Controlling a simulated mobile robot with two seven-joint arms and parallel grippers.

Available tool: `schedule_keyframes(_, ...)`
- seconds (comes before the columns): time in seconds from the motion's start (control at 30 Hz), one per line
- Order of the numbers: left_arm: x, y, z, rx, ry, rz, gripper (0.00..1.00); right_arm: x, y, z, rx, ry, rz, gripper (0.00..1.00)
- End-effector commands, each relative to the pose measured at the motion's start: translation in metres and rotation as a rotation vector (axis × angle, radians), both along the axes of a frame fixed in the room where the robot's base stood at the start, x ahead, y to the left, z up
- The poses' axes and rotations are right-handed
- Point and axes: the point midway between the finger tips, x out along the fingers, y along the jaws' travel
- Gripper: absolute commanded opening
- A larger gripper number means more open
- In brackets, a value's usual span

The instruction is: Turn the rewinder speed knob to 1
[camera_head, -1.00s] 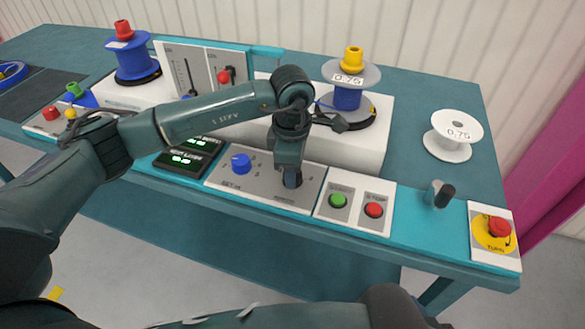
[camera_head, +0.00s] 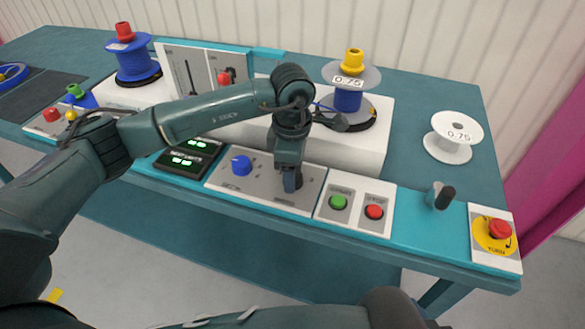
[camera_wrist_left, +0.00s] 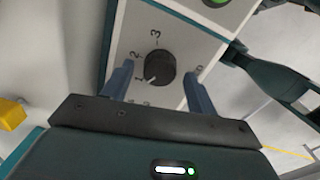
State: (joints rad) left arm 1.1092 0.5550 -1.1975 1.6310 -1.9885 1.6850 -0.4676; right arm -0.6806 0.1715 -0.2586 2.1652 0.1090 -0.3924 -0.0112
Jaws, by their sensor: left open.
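A round black knob (camera_wrist_left: 160,67) sits on a light panel with printed numbers in the left wrist view; 1, 2 and 3 are legible beside it. A white pointer mark on its edge faces the lower left, near the 1. My left gripper (camera_wrist_left: 158,88) is open, one finger on each side of the knob, apart from it. In the head view my left gripper (camera_head: 291,184) points down over the right part of the grey control panel (camera_head: 230,188) and hides this knob. My right gripper is not in view.
A blue knob (camera_head: 241,165) is left of my gripper on the same panel. A green button (camera_head: 338,202) and red button (camera_head: 374,212) are close on the right. Behind stands a reel (camera_head: 347,99) with a yellow cap. An emergency stop (camera_head: 499,230) is at the right edge.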

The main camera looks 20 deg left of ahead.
Motion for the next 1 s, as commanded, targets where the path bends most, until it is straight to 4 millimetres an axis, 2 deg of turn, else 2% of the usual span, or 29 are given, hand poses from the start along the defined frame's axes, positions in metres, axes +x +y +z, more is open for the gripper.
schedule_keyframes(0.5, -0.003, 0.0, 0.104, 0.0, -0.006, 0.0, 0.58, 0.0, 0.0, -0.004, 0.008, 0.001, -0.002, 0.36)
schedule_keyframes(0.7, -0.004, 0.0, 0.123, 0.001, -0.002, 0.001, 0.58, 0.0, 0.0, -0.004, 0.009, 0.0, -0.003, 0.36)
schedule_keyframes(1.0, -0.005, 0.0, 0.126, 0.0, -0.001, 0.001, 0.58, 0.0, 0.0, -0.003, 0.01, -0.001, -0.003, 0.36)
